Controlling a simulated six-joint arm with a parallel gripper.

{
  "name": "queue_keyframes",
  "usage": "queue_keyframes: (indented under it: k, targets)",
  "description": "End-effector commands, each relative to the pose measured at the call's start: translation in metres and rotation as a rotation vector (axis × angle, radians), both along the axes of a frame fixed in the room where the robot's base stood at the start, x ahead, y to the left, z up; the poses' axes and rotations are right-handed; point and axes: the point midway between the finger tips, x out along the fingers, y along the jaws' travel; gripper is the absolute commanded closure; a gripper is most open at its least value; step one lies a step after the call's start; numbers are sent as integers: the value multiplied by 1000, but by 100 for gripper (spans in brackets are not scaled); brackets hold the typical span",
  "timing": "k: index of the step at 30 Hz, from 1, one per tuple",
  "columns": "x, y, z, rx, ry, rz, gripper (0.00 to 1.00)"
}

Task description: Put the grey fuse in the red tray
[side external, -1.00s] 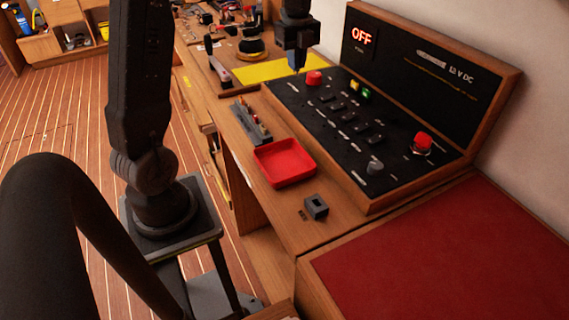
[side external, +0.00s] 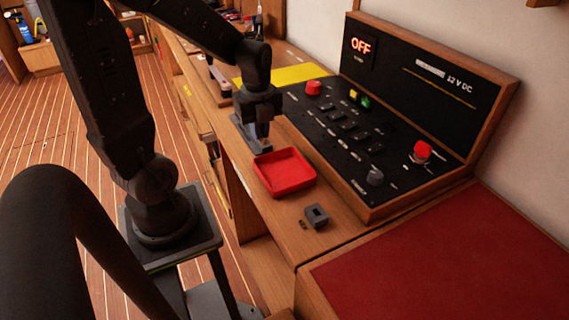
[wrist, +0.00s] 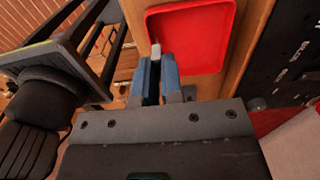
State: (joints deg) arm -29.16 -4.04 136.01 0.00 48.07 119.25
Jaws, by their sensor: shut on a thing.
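My gripper (side external: 263,134) is shut over the grey rack just behind the red tray (side external: 284,173) in the side view. The tray is empty and flat on the wooden bench. In the wrist view my blue-grey fingers (wrist: 157,78) are shut on the grey fuse (wrist: 156,49). Its pale end sticks out between the fingertips, beside the left edge of the tray (wrist: 205,35). In the side view the gripper hides the fuse, and I cannot tell whether it is clear of the rack.
The grey rack (side external: 241,130) is partly covered by my gripper. A grey block with an opening (side external: 316,216) stands in front of the tray. The black switch panel (side external: 345,130), with knobs and an "OFF" display, rises to the right. A yellow mat (side external: 300,67) lies behind.

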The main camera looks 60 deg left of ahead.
Motion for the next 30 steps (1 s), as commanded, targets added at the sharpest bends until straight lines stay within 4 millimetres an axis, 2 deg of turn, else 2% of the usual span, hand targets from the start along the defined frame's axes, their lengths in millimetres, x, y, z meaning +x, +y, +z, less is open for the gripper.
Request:
queue_keyframes:
  k: [3,10,14,21,30]
  targets:
    - [17,-22,-17,-2,4,-8,100]
    - [37,-47,-35,0,1,-2,100]
    - [39,-50,-42,0,2,1,100]
    - [39,-49,-74,-1,3,2,100]
    - [39,-49,-78,0,-1,2,100]
